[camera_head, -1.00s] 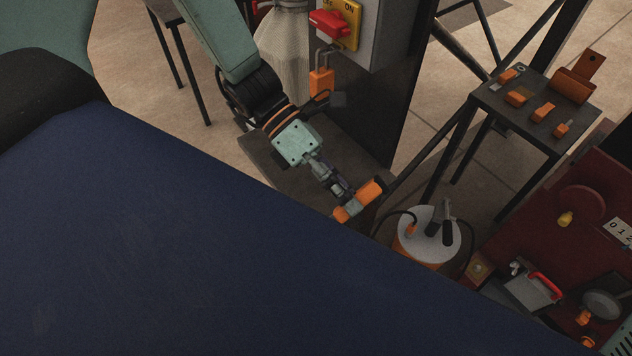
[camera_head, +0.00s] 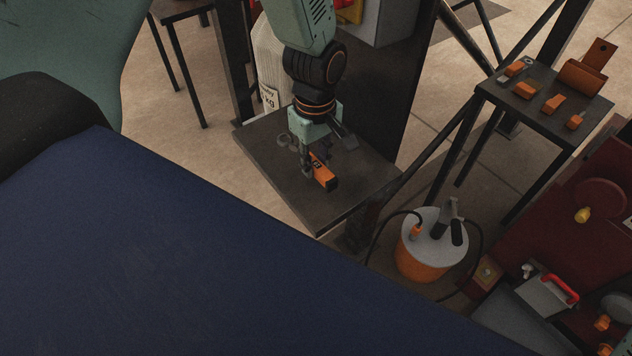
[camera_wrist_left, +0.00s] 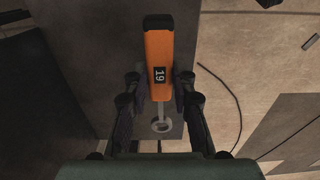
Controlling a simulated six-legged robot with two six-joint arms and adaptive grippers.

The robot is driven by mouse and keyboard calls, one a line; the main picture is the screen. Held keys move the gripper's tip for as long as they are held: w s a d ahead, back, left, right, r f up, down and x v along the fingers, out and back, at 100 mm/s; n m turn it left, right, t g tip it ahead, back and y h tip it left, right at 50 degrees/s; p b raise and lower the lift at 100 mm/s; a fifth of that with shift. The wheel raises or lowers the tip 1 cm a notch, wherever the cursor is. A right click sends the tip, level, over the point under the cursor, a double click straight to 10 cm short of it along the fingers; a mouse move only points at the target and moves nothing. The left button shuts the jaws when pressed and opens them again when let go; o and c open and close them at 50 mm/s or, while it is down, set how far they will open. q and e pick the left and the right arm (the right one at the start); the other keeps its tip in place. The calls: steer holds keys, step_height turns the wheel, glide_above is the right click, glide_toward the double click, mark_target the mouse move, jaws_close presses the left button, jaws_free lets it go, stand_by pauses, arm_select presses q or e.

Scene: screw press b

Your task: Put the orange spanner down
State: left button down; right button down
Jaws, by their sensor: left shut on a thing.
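The orange spanner (camera_head: 323,176) is in my left gripper (camera_head: 311,160), over the small dark table (camera_head: 272,186). In the left wrist view the spanner (camera_wrist_left: 158,50) shows its orange handle with a black label reading 19, and a grey ring end nearer the wrist. The fingers of the left gripper (camera_wrist_left: 160,96) lie on both sides of it and are shut on it. The gripper points down at the tabletop. I cannot tell whether the spanner touches the top. My right gripper is not in view.
A white sack (camera_head: 269,70) and a dark post stand behind the table. An orange drum with a grey lid (camera_head: 434,232) and a black cable stands to its right. Further right a stand (camera_head: 541,114) holds several orange items. The tabletop around the spanner is largely clear.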

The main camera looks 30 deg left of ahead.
mark_target(315, 192)
arm_select(q)
step_height(315, 192, down, 7)
steer(key=shift+f+b, duration=0.1)
steer(key=shift+b, duration=1)
steer(key=c, duration=1.1)
jaws_free()
step_height(315, 192, up, 12)
steer(key=p, duration=0.4)
steer(key=shift+p, duration=0.35)
steer(key=s+d+f+m, duration=0.1)
steer(key=s+f+m, duration=0.5)
steer(key=s+f, duration=0.65)
steer(key=s+f+m, duration=0.4)
steer(key=s+m, duration=0.3)
steer(key=s, duration=0.5)
steer(key=shift+s+f, duration=0.2)
steer(key=shift+s, duration=0.15)
steer(key=shift+d, duration=0.1)
